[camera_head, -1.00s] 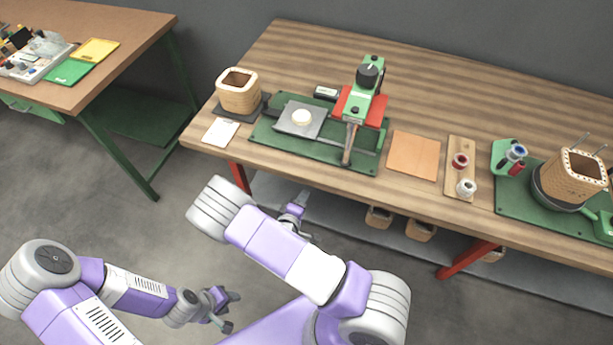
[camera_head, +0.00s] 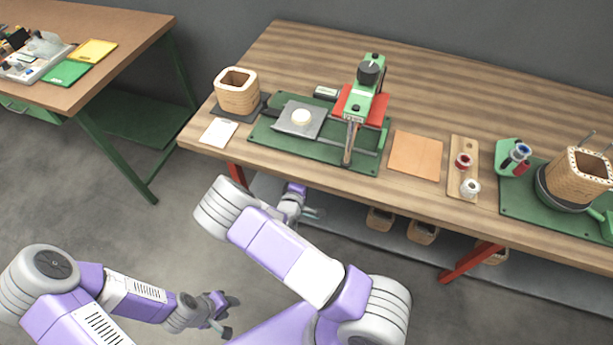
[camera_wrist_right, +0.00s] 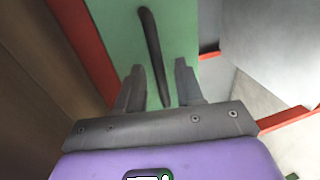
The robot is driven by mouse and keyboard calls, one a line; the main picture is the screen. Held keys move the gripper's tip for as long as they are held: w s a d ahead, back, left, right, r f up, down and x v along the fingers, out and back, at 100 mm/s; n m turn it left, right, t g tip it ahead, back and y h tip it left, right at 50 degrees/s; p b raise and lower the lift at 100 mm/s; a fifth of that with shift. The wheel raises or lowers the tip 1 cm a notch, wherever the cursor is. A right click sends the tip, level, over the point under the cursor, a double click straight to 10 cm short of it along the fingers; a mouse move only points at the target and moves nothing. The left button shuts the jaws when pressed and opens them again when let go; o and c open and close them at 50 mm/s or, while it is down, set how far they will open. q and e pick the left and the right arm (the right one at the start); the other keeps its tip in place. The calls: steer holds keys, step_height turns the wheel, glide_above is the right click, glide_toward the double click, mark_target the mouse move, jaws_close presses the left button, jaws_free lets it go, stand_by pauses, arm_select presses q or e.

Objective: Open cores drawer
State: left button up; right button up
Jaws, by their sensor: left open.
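In the right wrist view, a green drawer front (camera_wrist_right: 185,38) carries a long dark bar handle (camera_wrist_right: 152,48). My right gripper (camera_wrist_right: 158,72) is open, with its two fingers on either side of the handle; I cannot tell whether either touches it. In the head view, my right gripper (camera_head: 313,213) is low at the front edge of the long wooden workbench (camera_head: 300,40), partly hidden by my own arm. The drawer front is not visible there. My left gripper (camera_head: 228,316) is open and empty above the floor, away from both benches.
A red frame (camera_wrist_right: 85,45) borders the green front. More wooden cores (camera_head: 421,231) sit on the shelf below. A side bench (camera_head: 110,35) stands left. Open floor lies between.

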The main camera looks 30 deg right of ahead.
steer(key=shift+c, duration=0.2)
jaws_close()
